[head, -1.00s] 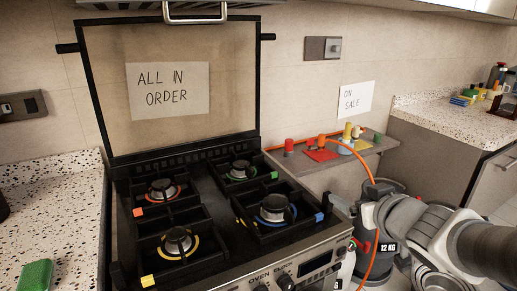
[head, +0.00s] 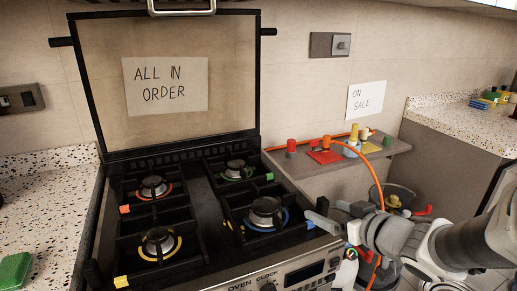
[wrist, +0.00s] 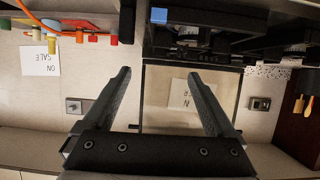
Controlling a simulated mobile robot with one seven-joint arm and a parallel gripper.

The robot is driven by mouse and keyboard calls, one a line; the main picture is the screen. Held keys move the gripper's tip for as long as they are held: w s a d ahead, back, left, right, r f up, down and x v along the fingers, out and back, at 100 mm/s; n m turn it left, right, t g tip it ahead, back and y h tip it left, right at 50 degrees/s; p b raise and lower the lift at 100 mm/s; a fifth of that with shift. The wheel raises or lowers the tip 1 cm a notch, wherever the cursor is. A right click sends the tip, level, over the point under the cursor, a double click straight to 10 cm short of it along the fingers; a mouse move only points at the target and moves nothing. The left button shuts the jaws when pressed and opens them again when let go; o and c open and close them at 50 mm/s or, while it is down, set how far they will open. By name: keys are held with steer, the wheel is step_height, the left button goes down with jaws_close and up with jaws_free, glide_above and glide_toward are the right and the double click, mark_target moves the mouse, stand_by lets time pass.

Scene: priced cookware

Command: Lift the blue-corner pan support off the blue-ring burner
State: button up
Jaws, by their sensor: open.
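The black blue-corner pan support (head: 285,227) sits around the blue-ring burner (head: 265,213) at the front right of the hob. Its blue corner piece (head: 310,224) faces my gripper. My gripper (head: 322,213) is open and empty, just right of that corner, by the hob's right edge; whether it touches cannot be told. In the wrist view, which is upside down, my two fingers (wrist: 160,73) are spread wide with nothing between them. The blue corner (wrist: 159,15) shows there beyond the fingertips.
Other burners have red, green and yellow rings (head: 160,243). The raised lid (head: 165,125) stands behind the hob. A grey shelf (head: 395,147) with coloured knobs and an orange hose (head: 375,176) lies to the right. A speckled counter (head: 50,190) is at left.

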steer(key=b, duration=0.1)
glide_toward(289, 194)
steer(key=shift+w+f, duration=0.55)
steer(key=shift+w, duration=0.15)
steer(key=shift+a+r+b+x, duration=0.1)
steer(key=shift+b+x, duration=0.45)
steer(key=shift+x, duration=1)
steer(key=shift+a+r+b+x, duration=0.15)
steer(key=shift+b+x, duration=0.4)
steer(key=shift+x, duration=1)
jaws_close()
